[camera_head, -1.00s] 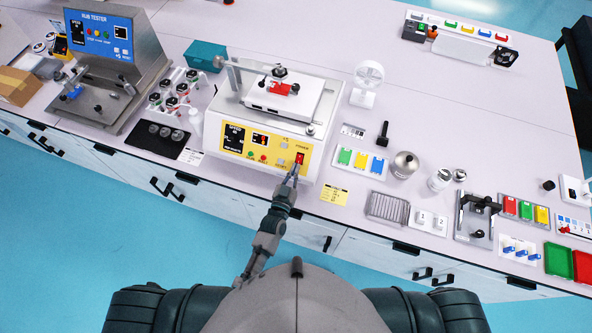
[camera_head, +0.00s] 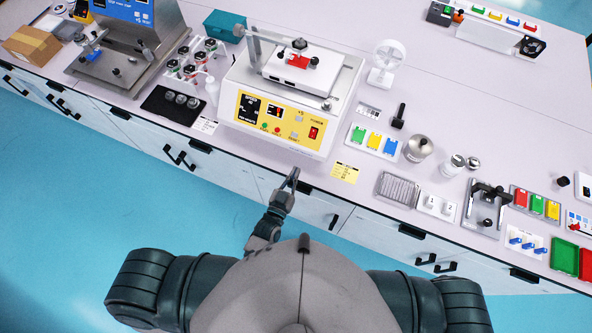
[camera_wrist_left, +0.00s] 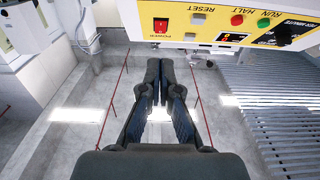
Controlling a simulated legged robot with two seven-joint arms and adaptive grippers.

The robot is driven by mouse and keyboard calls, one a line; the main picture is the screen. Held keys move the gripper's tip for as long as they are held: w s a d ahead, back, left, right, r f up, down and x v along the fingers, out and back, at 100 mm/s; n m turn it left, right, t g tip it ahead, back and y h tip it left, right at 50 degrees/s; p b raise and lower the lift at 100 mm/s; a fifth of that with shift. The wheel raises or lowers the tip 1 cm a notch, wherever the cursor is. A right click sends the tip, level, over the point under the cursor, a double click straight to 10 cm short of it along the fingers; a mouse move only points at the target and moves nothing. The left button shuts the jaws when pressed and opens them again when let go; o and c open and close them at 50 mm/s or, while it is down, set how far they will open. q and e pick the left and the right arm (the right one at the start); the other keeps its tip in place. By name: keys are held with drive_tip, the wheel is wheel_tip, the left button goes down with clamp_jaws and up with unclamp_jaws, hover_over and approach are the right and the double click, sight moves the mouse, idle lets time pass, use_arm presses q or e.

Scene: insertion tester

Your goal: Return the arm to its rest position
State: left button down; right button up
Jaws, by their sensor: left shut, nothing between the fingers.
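My left gripper (camera_head: 291,174) is shut and empty in the head view, in front of the bench's front edge and below the tester's yellow panel. In the left wrist view the same gripper (camera_wrist_left: 160,68) shows its two fingers together at the tips, with nothing between them. The tester (camera_head: 283,128) stands on the bench with a yellow front panel and a red power switch (camera_head: 314,132). The switch also shows in the left wrist view (camera_wrist_left: 160,25), apart from the fingertips. My right gripper is not in view.
The white bench (camera_head: 445,95) has drawers along its front (camera_head: 225,170). A yellow note (camera_head: 345,172), a tray of coloured blocks (camera_head: 374,141) and a black pad with weights (camera_head: 172,104) lie near its edge. Blue floor (camera_head: 70,200) is open in front.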

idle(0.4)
use_arm(q)
drive_tip(key=s+a+f+g+y+b, duration=0.1)
drive_tip(key=s+a+f+g, duration=0.15)
drive_tip(key=f, duration=0.65)
drive_tip(key=s+a+f+g, duration=0.15)
drive_tip(key=s+f, duration=0.25)
drive_tip(key=f, duration=0.6)
drive_tip(key=s+a+f+g+y+b, duration=0.1)
drive_tip(key=s+a+f+g, duration=0.15)
drive_tip(key=f, duration=0.65)
drive_tip(key=s+a+f+g+y, duration=0.1)
drive_tip(key=s+a+f+g, duration=0.2)
drive_tip(key=s+f, duration=0.3)
drive_tip(key=s+a+f+g+y, duration=0.1)
drive_tip(key=s+a+f+g, duration=0.2)
drive_tip(key=s, duration=0.9)
drive_tip(key=s+a+f+n+g+y+b, duration=0.1)
drive_tip(key=s+a+f+g, duration=0.3)
drive_tip(key=s+a+f, duration=0.3)
drive_tip(key=s+f, duration=0.3)
drive_tip(key=shift+a+f+y, duration=0.3)
drive_tip(key=shift+f, duration=0.1)
drive_tip(key=c, duration=1.9)
unclamp_jaws()
